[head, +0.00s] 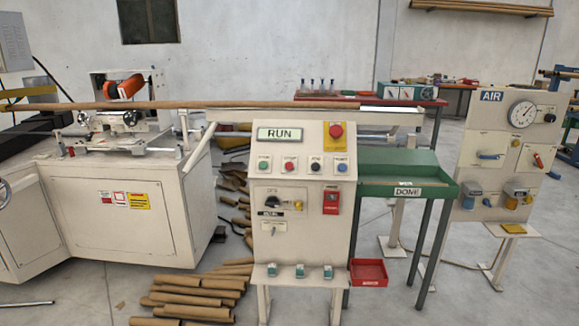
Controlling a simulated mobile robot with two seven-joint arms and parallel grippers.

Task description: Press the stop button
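The control panel (285,213) is a beige cabinet on legs, standing upright in the middle of the head view. Its display (279,134) reads RUN. Below it is a row of small buttons: a green button (264,166), a red button (289,166), a black button (315,166) and a blue button (341,167). The labels under them are too small to read surely; the red one appears to be the stop button. A larger red mushroom button (336,130) on a yellow plate sits at the panel's upper right. Neither of my grippers is in view.
The winder (120,205) stands left, with a long brown tube (230,104) across it. Cardboard tubes (190,297) lie on the floor. A green table (395,167) labelled DONE and an AIR panel (500,145) stand right. Nothing blocks the panel's front.

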